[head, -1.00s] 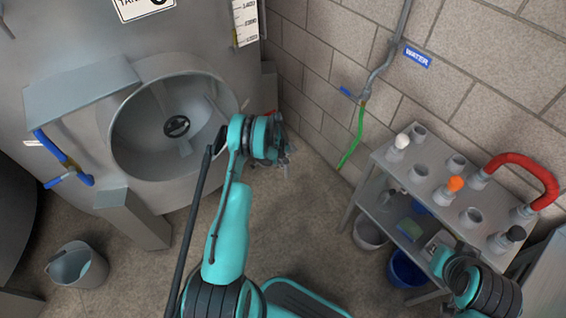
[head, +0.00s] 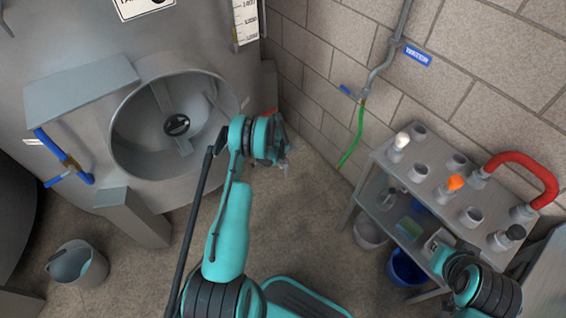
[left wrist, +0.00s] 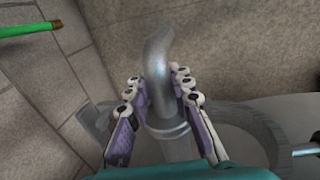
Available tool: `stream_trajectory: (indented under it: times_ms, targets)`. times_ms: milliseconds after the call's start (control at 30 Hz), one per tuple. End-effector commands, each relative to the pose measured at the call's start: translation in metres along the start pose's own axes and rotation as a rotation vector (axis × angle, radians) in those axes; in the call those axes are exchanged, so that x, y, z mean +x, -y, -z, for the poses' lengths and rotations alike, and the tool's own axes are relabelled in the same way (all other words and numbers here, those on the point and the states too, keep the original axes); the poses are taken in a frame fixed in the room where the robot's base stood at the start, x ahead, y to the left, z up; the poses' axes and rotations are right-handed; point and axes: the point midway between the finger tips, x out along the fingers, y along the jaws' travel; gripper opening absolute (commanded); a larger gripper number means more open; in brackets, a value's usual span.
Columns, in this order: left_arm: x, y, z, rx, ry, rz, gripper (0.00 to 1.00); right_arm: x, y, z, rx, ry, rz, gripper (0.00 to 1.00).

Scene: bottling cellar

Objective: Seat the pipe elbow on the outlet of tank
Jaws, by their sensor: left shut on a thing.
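In the left wrist view my left gripper (left wrist: 158,105) is shut on the pipe elbow (left wrist: 156,65), a grey metal bent pipe with a collar low between the fingers. In the head view the left gripper (head: 281,160) hangs beside the right side of the tank (head: 60,60), near the wall corner, and the elbow is too small to make out clearly. A red part (head: 271,113) shows just behind the wrist. The tank's outlet is not clearly visible; my arm covers part of that area. My right arm is at the lower right by the rack; its fingers are not clear.
A rack (head: 378,158) with several fittings and a red hose (head: 527,168) stands at the right. A green hose (head: 352,140) hangs on the wall. A bucket (head: 92,270) stands at the lower left. The floor between tank and rack is clear.

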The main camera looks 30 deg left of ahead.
Motion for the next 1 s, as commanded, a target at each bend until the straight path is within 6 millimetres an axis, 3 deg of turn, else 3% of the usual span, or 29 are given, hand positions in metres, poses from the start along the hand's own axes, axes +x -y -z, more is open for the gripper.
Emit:
stream_trajectory:
  times_ms: [67,100,200,567,667,1000]
  targets:
    - [0.000,0.001,0.002,-0.002,-0.004,0.000,0.00,0.000,0.000,0.000,0.000,0.000,0.000,0.00]
    - [0.000,0.001,0.002,-0.002,-0.004,0.000,0.23,0.000,0.000,0.000,0.000,0.000,0.000,0.00]
    - [0.000,0.001,0.002,-0.001,-0.003,0.000,0.46,0.000,0.000,0.000,0.000,0.000,0.000,0.00]
    - [-0.004,0.000,0.001,-0.001,-0.001,0.000,0.46,0.000,0.000,0.000,0.000,0.000,0.000,0.00]
    - [-0.017,0.000,0.001,-0.001,-0.001,0.000,0.46,0.000,0.000,0.000,0.000,0.000,0.000,0.00]
    - [-0.089,0.001,0.001,-0.002,-0.002,0.000,0.46,0.000,0.000,0.000,0.000,0.000,0.000,0.00]
